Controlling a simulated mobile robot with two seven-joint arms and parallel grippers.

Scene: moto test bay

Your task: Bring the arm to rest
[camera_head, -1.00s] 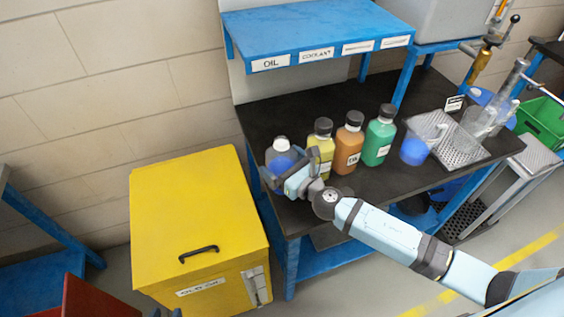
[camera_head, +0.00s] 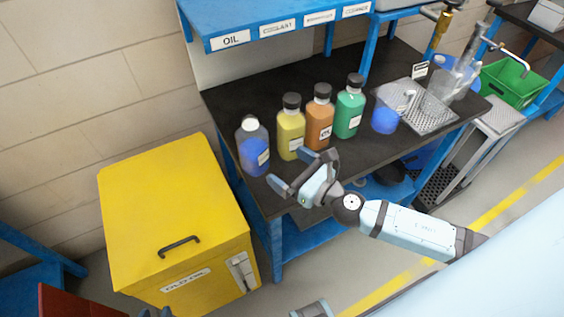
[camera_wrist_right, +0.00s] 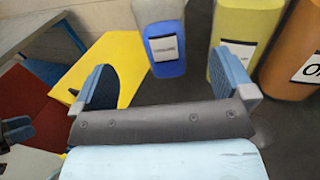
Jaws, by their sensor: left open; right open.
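My right gripper (camera_head: 288,170) is open and empty at the front edge of the black bench top (camera_head: 225,95). Its two fingers also show apart in the right wrist view (camera_wrist_right: 165,80). A clear bottle with blue liquid (camera_head: 254,158) stands upright beyond it, apart from the fingers; its lower part shows in the wrist view (camera_wrist_right: 165,68). To its right stand a yellow bottle (camera_head: 290,130), an orange bottle (camera_head: 318,120) and a green bottle (camera_head: 348,110). My left gripper (camera_head: 161,313) shows only as dark tips at the bottom edge, mostly cut off.
A yellow bin (camera_head: 160,200) with a handle stands left of the bench. A blue labelled shelf (camera_head: 280,18) hangs over the back. Floor in front is clear.

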